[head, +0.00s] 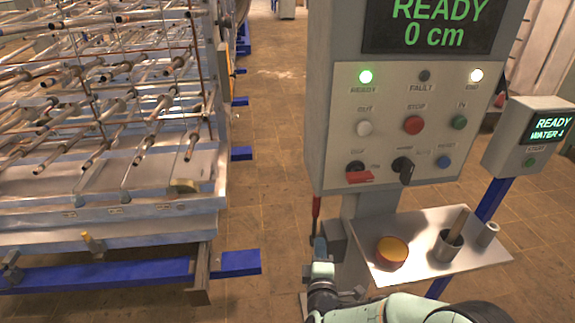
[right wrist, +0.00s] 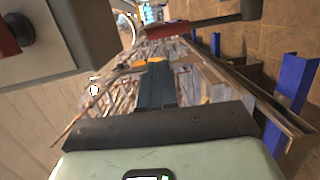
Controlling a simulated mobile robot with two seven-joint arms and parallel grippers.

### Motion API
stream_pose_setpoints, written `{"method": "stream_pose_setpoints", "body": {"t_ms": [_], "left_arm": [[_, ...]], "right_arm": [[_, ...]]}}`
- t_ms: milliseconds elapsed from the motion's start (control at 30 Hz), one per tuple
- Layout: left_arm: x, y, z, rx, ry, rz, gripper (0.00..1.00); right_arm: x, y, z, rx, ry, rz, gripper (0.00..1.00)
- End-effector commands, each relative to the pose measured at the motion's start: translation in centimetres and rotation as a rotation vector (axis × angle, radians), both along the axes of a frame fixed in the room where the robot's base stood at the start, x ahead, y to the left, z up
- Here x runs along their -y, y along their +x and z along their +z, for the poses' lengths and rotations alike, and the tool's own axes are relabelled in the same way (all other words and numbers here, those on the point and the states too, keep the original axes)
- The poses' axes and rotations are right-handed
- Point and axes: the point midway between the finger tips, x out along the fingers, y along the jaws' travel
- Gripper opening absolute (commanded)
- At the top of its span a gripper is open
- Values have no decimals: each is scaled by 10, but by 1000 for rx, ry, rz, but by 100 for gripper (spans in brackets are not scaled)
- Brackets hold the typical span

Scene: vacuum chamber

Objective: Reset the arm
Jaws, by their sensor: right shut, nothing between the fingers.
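My right arm enters the head view from the bottom right. My right gripper (head: 319,246) is low beside the control panel's post, pointing up, with nothing in it. In the right wrist view its dark fingers (right wrist: 156,72) are together, with orange at the tips. The control panel (head: 330,130) stands above the gripper, apart from it. My left gripper is in neither view.
A rack of metal tubes (head: 120,90) on a blue-footed frame fills the left. A small shelf (head: 420,262) right of the post holds an orange-topped round object (head: 392,252) and a cup (head: 447,246). A second panel (head: 530,135) stands right. The aisle floor (head: 275,120) is clear.

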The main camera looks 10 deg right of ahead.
Motion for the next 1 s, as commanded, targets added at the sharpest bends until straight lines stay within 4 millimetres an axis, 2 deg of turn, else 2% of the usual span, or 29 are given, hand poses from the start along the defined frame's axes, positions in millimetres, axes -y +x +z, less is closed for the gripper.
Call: {"method": "stream_pose_setpoints", "body": {"t_ms": [67,167,267,300,367,400,467,533,633,700,800,900,1000], "left_arm": [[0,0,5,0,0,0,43],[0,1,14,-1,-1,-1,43],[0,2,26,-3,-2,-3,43],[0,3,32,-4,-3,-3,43],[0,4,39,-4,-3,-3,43],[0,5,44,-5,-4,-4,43],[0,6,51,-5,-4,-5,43],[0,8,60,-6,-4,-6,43],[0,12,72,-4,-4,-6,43],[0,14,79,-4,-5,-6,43],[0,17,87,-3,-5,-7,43],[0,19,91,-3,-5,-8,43],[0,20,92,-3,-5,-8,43]], "right_arm": [[0,-2,-18,-48,56,13,0],[2,-12,-61,-165,213,28,0],[5,-37,-122,-344,455,2,0],[5,-52,-147,-424,562,-25,0],[7,-78,-181,-541,724,-89,0],[7,-97,-202,-618,829,-145,0],[8,-130,-230,-729,984,-249,0],[7,-172,-256,-852,1155,-402,0],[3,-233,-281,-999,1367,-660,0],[-2,-273,-289,-1079,1477,-847,0],[-8,-317,-292,-1149,1583,-1082,0],[-13,-345,-291,-1184,1635,-1246,0],[-16,-358,-290,-1197,1656,-1327,0]]}}
